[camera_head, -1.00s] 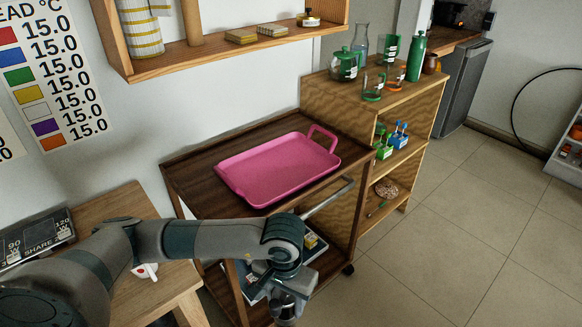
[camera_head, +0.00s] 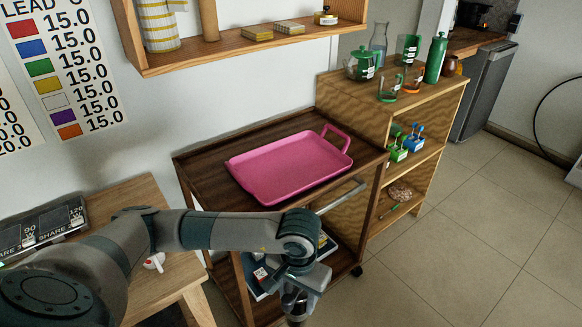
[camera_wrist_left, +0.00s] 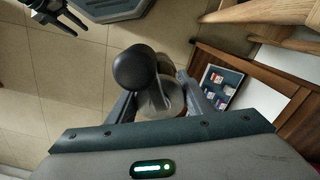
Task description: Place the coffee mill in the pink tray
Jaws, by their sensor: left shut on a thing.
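The pink tray (camera_head: 285,170) lies empty on top of the dark wooden cart, its raised handle at the right end. My left gripper (camera_head: 295,296) is low in front of the cart, below the tray's level. In the left wrist view its fingers (camera_wrist_left: 158,104) are shut around the coffee mill, which shows a round black knob (camera_wrist_left: 135,67) and a paler body (camera_wrist_left: 163,96). In the head view the mill is mostly hidden by the gripper.
The cart (camera_head: 205,163) has a front rail (camera_head: 340,197) and lower shelf. A wooden shelf unit (camera_head: 345,102) with glassware stands behind right. A small wooden table (camera_head: 125,200) is at left. A wall shelf (camera_head: 250,45) hangs above. Floor at right is clear.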

